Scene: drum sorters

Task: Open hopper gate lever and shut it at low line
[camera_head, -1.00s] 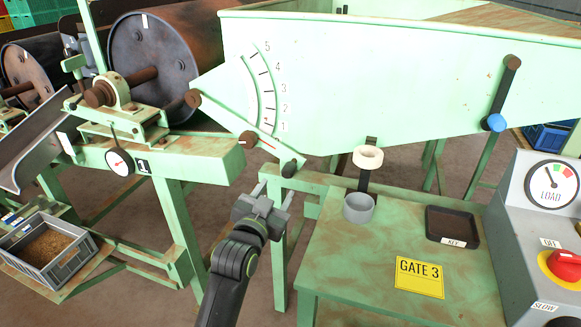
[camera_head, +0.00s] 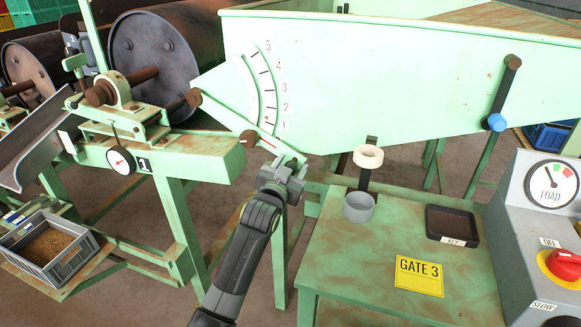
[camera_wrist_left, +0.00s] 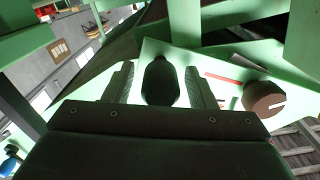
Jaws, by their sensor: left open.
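The gate lever (camera_head: 228,118) is a pale green bar sloping down to the right across the hopper side, below the 1 of the white scale arc (camera_head: 267,95). A brown knob (camera_head: 249,138) with a white mark sits on its lower part, beside a red line. My left gripper (camera_head: 287,166) is at the lever's lower end and largely hides the dark grip there. In the left wrist view the dark grip (camera_wrist_left: 160,80) stands between the two open fingers, with a narrow gap on each side. My right gripper is not in view.
A blue-knobbed black lever (camera_head: 495,122) is on the hopper's right. A control box (camera_head: 540,230) is farther right.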

